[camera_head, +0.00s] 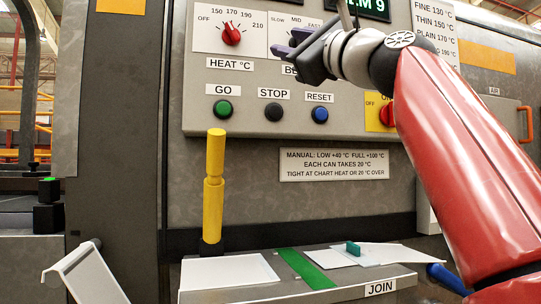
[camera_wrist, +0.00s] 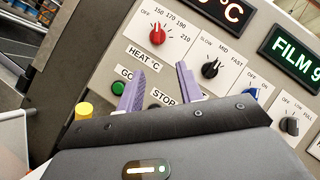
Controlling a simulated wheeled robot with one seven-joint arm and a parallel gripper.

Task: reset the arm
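My gripper (camera_head: 286,42) is raised in front of the upper control panel (camera_head: 215,125) in the head view, by the heat and belt dials. My red arm (camera_head: 462,165) comes up from the lower right and covers part of the panel. In the wrist view the two purple fingers of my gripper (camera_wrist: 161,67) stand apart with nothing between them. They point at the panel, over the area of the GO and STOP labels. The red heat knob (camera_wrist: 157,35) shows beyond the fingertips.
Green GO (camera_head: 223,109), black STOP (camera_head: 274,111) and blue RESET (camera_head: 320,114) buttons sit below the gripper. A yellow upright handle (camera_head: 213,185) stands in front of the machine. Below is a JOIN ledge (camera_head: 345,292) with white sheets and a green strip (camera_head: 304,268).

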